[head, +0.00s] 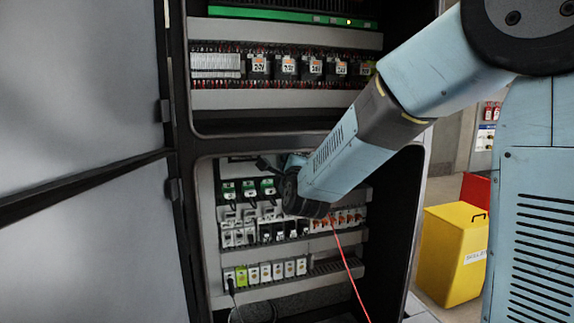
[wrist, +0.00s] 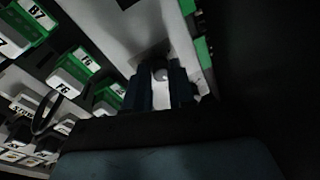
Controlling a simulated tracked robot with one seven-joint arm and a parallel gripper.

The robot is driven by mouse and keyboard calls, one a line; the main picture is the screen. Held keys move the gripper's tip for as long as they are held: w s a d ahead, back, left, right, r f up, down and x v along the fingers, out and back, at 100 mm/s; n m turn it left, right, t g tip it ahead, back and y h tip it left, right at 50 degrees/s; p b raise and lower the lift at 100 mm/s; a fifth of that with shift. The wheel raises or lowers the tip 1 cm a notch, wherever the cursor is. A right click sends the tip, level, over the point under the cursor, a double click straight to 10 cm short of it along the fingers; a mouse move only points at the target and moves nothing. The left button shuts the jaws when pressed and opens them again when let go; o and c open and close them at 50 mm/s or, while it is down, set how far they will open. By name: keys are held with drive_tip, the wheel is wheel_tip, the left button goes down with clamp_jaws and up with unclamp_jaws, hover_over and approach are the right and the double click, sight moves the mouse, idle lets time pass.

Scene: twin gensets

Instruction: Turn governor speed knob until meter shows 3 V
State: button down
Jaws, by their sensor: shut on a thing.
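My gripper (wrist: 161,80) shows in the wrist view with its two dark fingers closed on a small rounded grey piece, which looks like the governor speed knob (wrist: 160,72). The knob is in front of a pale panel strip between green-and-white modules, and its pointer or markings cannot be made out. In the head view my arm reaches into the lower bay of the open cabinet (head: 192,300). The wrist and arm hide most of the gripper and the knob there. No meter display can be read in either view.
Relays, breakers (head: 265,272) and terminal rows fill the cabinet close around my wrist. A red lead (head: 347,262) hangs below my arm. A cabinet door (head: 80,150) stands open at left. A yellow bin (head: 452,255) stands at right. Labelled green-and-white modules (wrist: 70,72) are left of my fingers.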

drive_tip(key=shift+d+f+m, duration=0.2)
drive_tip(key=shift+f+m, duration=0.05)
drive_tip(key=shift+m, duration=0.25)
drive_tip(key=c, duration=1.2)
unclamp_jaws()
drive_tip(key=shift+o, duration=1.2)
drive_tip(key=shift+a+r, duration=0.1)
drive_tip(key=shift+r, duration=0.05)
